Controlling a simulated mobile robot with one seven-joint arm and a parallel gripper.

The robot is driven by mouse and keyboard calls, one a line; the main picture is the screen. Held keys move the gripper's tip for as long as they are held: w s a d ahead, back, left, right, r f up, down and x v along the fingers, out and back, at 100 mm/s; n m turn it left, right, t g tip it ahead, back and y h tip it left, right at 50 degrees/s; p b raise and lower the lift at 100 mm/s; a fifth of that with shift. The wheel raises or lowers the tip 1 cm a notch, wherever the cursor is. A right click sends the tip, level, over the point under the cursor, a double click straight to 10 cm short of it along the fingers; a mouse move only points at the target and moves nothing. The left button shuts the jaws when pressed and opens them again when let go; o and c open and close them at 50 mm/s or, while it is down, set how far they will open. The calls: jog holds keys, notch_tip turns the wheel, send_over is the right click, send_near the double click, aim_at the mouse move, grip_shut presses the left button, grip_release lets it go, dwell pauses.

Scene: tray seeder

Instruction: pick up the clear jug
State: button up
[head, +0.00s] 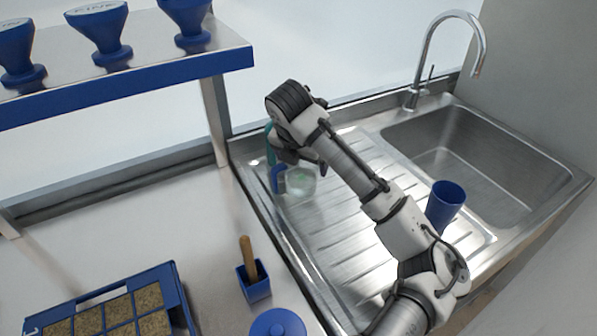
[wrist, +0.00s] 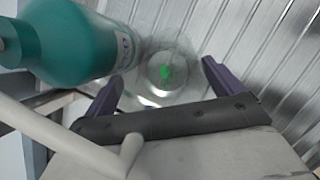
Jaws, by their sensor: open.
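The clear jug (head: 300,186) stands on the ribbed steel draining board, with a blue handle on its left side in the head view. In the wrist view the jug (wrist: 168,62) is seen from above, see-through, with a green mark in it. My gripper (head: 300,164) is at the jug's upper part. In the wrist view my gripper (wrist: 160,88) has its purple fingers spread, one towards each side of the jug. I cannot tell whether they touch it. My arm hides part of the jug's top.
A teal bottle (wrist: 75,42) stands close beside the jug, near the left finger; it also shows in the head view (head: 270,146). A blue cup (head: 445,201) stands right of my arm, by the sink basin (head: 470,160). A seed tray (head: 178,290) lies lower left.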

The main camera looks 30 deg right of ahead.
jog(key=shift+f, duration=0.15)
jog(key=c, duration=1.1)
jog(key=shift+o, duration=0.2)
jog(key=s+a+r+b, duration=0.1)
jog(key=s+a+r, duration=0.7)
jog(key=s+a, duration=0.1)
jog(key=shift+a+b, duration=0.4)
jog(key=shift+a, duration=0.3)
dwell(2.6)
